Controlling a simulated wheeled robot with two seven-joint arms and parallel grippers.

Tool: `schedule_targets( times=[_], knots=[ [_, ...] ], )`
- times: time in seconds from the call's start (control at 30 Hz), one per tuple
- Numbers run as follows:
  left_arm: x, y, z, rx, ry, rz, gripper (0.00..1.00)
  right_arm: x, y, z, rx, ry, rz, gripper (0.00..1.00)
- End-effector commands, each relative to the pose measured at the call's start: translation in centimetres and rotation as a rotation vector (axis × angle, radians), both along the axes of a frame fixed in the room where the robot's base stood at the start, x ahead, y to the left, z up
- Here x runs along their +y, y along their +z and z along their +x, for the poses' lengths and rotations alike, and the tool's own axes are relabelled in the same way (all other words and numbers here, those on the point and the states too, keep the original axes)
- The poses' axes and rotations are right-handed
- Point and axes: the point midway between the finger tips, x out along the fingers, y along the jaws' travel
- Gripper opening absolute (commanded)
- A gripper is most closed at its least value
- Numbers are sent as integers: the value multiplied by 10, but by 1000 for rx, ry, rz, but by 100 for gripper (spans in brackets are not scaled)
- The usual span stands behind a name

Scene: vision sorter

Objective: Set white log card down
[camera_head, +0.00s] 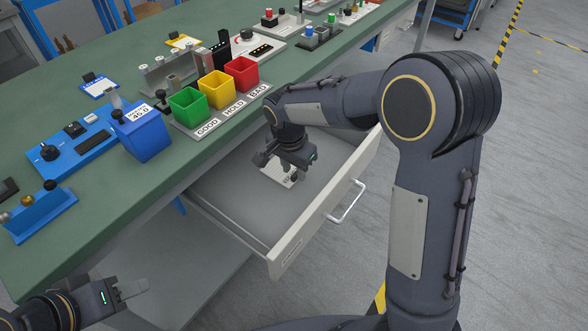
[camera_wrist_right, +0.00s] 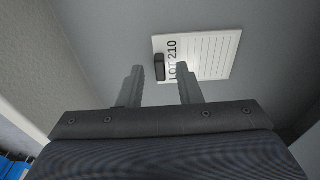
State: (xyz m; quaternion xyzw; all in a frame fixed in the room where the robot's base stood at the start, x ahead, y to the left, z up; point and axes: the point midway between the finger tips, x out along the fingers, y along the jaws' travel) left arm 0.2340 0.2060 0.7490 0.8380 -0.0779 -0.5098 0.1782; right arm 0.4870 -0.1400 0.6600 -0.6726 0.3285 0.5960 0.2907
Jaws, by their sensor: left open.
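The white log card (camera_head: 275,171) lies in the open drawer (camera_head: 240,213). In the right wrist view the card (camera_wrist_right: 215,56) shows ruled lines, the print "LOT 210" and a small black grip block (camera_wrist_right: 159,67) near its edge. My right gripper (camera_head: 287,174) reaches down into the drawer over the card and hides part of it in the head view. In the wrist view its fingers (camera_wrist_right: 161,84) are apart, with clear gaps to the block on both sides. My left gripper (camera_head: 135,290) is open and empty at the lower left, away from the drawer.
The drawer's front panel with its handle (camera_head: 346,203) stands out from the green bench (camera_head: 75,235). On the bench are green, yellow and red bins (camera_head: 242,73), a blue box (camera_head: 147,137) and a blue panel device (camera_head: 62,157). The rest of the drawer floor looks bare.

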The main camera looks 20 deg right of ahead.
Motion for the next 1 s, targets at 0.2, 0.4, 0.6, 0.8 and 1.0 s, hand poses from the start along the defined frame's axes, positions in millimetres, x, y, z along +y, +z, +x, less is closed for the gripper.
schedule_targets(
  times=[0.2, 0.4, 0.6, 0.8, 1.0],
  knots=[
    [0, 17, 0, 0, 0, 0, 41, 5, 51, -3, -6, 1, 2, 32],
    [0, 27, 0, 0, 0, 0, 41, 8, 89, -6, -4, 0, 2, 32],
    [0, 31, 0, 0, 0, 0, 41, 10, 107, -8, -2, 0, 1, 32],
    [0, 31, 0, 0, 0, 0, 41, 8, 110, -10, -1, 5, 7, 32],
    [0, 31, 0, 0, 0, 0, 41, -27, 127, -48, -17, 112, 134, 32]
  ],
)
